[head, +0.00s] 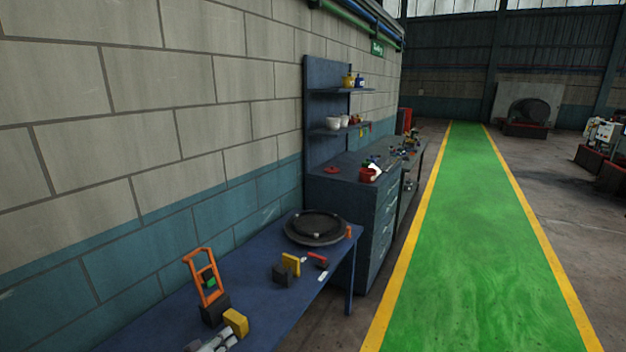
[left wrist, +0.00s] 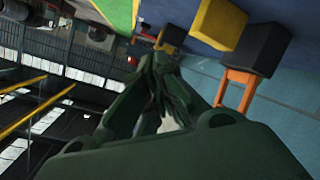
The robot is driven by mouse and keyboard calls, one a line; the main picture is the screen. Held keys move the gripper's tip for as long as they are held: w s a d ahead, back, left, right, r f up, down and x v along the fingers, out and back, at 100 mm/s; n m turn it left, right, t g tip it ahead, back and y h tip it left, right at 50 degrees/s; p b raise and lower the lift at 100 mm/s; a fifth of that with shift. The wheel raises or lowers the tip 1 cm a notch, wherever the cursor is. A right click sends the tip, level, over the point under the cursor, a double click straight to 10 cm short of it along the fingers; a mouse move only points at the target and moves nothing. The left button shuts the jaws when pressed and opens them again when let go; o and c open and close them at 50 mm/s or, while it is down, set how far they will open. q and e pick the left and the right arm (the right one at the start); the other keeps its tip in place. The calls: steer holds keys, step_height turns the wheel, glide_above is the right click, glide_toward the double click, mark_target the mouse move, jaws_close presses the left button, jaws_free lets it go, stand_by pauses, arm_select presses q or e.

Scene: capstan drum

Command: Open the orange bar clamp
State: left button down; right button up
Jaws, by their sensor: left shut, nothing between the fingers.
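The orange bar clamp (head: 205,272) stands upright, slightly tilted, over a black block (head: 215,308) on the blue table (head: 180,310). A small green piece shows inside its frame. In the left wrist view, the orange clamp (left wrist: 237,84) appears inverted beside the black block (left wrist: 262,48), partly cut off by my gripper body. My left gripper (head: 222,341) is at the bottom of the head view, just in front of the yellow block (head: 236,322). Its fingers are together and empty in the left wrist view (left wrist: 160,62), apart from the clamp. My right gripper is not in view.
Another yellow piece (head: 291,263) stands by a dark block, with a red-handled tool (head: 316,259) nearby. A dark round disc (head: 316,228) lies at the table's far end. The wall (head: 120,225) bounds the left; a green walkway (head: 470,240) is clear on the right.

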arm_select(q)
steer(key=s+d+f+m+g+y, duration=0.1)
steer(key=s+d+m+g+y, duration=0.2)
steer(key=s+d, duration=0.55)
steer(key=s+a+r+m+g+y, duration=0.1)
steer(key=s+a+g, duration=0.2)
steer(key=s, duration=0.7)
steer(key=s+a+r+m+g+y, duration=0.1)
steer(key=s+a+g+y, duration=0.15)
steer(key=s, duration=0.65)
steer(key=s+f+g, duration=0.2)
steer(key=s+f, duration=0.1)
steer(key=f, duration=3)
steer(key=s+a+f, duration=0.2)
steer(key=s+f, duration=0.8)
steer(key=s, duration=0.1)
steer(key=s+a+f+g+b, duration=0.1)
steer(key=s+f, duration=0.9)
steer(key=s, duration=0.1)
steer(key=shift+s+a+f, duration=0.15)
steer(key=shift+a+f, duration=0.2)
steer(key=shift+f, duration=0.05)
steer(key=c, duration=2.2)
jaws_free()
steer(key=shift+g+h, duration=0.25)
